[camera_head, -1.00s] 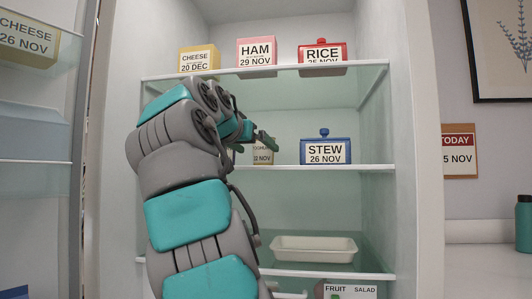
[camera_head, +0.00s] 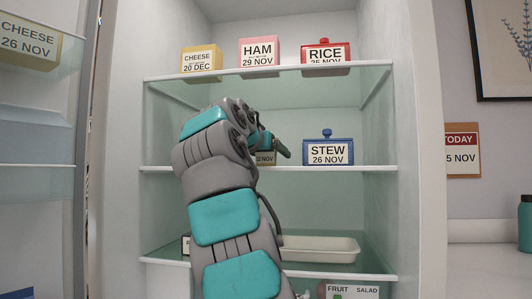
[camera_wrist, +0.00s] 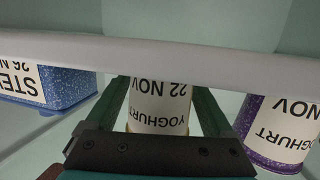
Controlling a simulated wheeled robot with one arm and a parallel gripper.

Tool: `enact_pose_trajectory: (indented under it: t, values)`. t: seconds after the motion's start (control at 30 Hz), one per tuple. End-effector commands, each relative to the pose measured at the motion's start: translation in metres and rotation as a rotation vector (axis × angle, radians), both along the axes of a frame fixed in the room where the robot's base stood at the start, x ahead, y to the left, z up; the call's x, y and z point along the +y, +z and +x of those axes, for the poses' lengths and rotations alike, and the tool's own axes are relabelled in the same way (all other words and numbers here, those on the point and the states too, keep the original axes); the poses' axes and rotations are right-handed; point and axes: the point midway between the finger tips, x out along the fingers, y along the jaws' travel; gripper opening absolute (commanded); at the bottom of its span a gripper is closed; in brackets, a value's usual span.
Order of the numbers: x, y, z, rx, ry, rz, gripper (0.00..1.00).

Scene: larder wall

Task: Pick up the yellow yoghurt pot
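The yoghurt pot in front of my gripper has a pale label reading 22 NOV and stands on the middle shelf. In the wrist view the pot (camera_wrist: 159,100) appears upside down between my two fingers, with a yellowish band at its edge. In the head view only part of the pot's label (camera_head: 265,158) shows; my arm hides the rest. My gripper (camera_head: 281,148) is open, its fingers on either side of the pot; the wrist view shows both fingers (camera_wrist: 160,98). Whether they touch the pot is unclear.
A purple yoghurt pot (camera_wrist: 276,132) stands close beside one finger in the wrist view. A blue STEW box (camera_head: 328,150) stands to the right on the same shelf (camera_head: 350,168). CHEESE, HAM and RICE containers are on the shelf above. A white tray (camera_head: 320,248) sits below.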

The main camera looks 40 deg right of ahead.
Motion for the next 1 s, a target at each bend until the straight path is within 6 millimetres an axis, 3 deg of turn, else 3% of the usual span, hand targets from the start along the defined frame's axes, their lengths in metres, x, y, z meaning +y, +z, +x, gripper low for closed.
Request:
enact_pose_trajectory:
  t: [0.07, 0.67, 1.0]
  values:
    - [0.0001, 0.0, 0.0, 0.0, 0.0, 0.0, 0.76]
    - [0.0003, 0.0, 0.0002, 0.0, 0.001, 0.0, 0.09]
    - [0.001, 0.0015, -0.0015, -0.001, 0.001, -0.001, 0.07]
